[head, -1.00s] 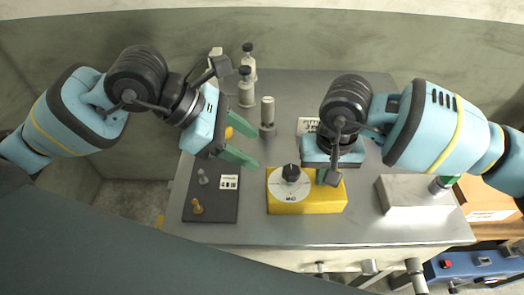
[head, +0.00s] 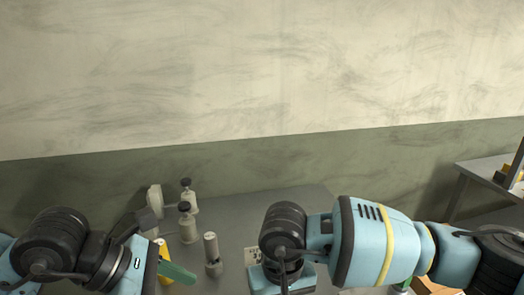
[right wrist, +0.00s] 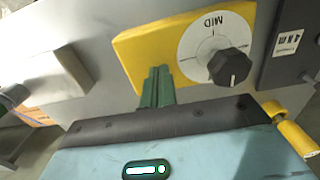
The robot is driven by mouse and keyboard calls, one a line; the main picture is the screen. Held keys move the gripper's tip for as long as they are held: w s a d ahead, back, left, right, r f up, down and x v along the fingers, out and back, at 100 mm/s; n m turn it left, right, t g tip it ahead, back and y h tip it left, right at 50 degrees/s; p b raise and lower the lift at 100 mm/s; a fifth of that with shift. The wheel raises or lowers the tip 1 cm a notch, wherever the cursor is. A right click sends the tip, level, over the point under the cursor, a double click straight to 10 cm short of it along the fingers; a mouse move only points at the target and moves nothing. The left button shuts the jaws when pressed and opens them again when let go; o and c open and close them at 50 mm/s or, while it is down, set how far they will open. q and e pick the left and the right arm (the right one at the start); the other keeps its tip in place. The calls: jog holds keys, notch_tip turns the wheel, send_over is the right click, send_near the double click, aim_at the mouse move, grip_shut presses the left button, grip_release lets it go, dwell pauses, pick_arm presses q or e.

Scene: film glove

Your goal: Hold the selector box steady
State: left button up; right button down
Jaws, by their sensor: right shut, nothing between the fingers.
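The selector box (right wrist: 150,53) shows in the right wrist view as a yellow block. It has a white dial plate marked MID (right wrist: 207,32) and a black knob (right wrist: 230,66). My right gripper (right wrist: 158,72) has its green fingers shut together with nothing between them. Their tips overlap the box's near edge in the picture; I cannot tell whether they touch it.
Two pale bottles (head: 187,222) and a pale cylinder (head: 212,255) stand on the grey bench (head: 238,225). A white block (right wrist: 55,78) lies left of the box in the right wrist view; a dark labelled panel (right wrist: 285,60) is at its right. A yellow cylinder (right wrist: 290,130) is near the gripper.

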jog(key=shift+r, duration=1.85)
jog(key=shift+r, duration=1.5)
jog(key=shift+r, duration=0.15)
jog(key=shift+r, duration=1.1)
notch_tip(320, 180, up, 12)
